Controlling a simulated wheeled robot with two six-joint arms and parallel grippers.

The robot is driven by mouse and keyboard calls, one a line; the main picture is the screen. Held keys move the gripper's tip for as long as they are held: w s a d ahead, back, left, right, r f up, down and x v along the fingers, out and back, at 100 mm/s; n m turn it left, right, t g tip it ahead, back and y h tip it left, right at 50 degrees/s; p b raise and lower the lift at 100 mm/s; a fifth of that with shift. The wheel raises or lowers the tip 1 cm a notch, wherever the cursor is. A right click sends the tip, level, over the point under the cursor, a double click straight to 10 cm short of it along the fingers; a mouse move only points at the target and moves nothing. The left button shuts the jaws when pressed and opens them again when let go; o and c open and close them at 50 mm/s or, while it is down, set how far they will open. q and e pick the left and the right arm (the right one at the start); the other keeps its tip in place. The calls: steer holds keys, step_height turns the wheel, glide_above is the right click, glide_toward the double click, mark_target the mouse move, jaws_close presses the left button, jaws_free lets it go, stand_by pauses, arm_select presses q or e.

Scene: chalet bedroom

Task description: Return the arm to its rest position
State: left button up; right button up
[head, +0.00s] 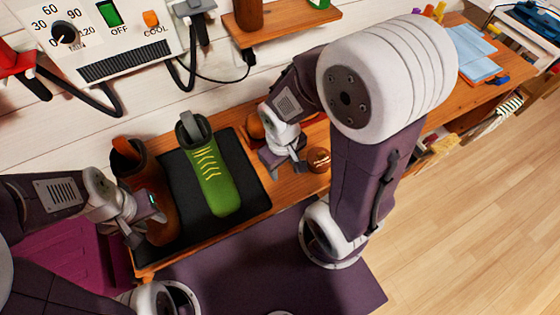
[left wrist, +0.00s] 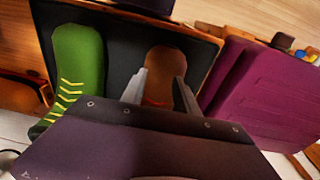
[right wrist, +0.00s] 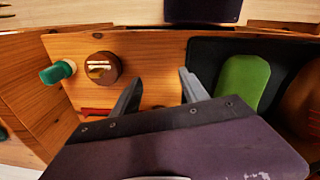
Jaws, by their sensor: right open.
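My left gripper (head: 138,218) is over the left end of the black tray, at the brown boot (head: 160,205). In the left wrist view its fingers (left wrist: 160,78) stand apart, one on either side of the brown boot (left wrist: 162,62); whether they press on it I cannot tell. My right gripper (head: 283,158) is open and empty above the wooden bench top, right of the tray. In the right wrist view its spread fingers (right wrist: 160,80) have bare wood between them. My right upper arm hides part of the bench in the head view.
The black tray (head: 242,165) also holds a green boot (head: 212,180) with yellow laces. A round brown tin (head: 319,159) sits close to my right gripper. A control box (head: 110,50) with cables is on the wall. A purple box (head: 75,262) stands at lower left. Floor at right is clear.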

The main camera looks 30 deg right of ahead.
steer(key=m, duration=0.2)
steer(key=w+m+y, duration=0.1)
steer(key=shift+a+r+t, duration=0.2)
steer(key=shift+a+t, duration=0.05)
steer(key=shift+t, duration=0.05)
arm_select(q)
step_height(320, 180, up, 11)
steer(key=p, duration=1.1)
arm_select(e)
step_height(320, 180, up, 11)
steer(key=shift+f, duration=0.1)
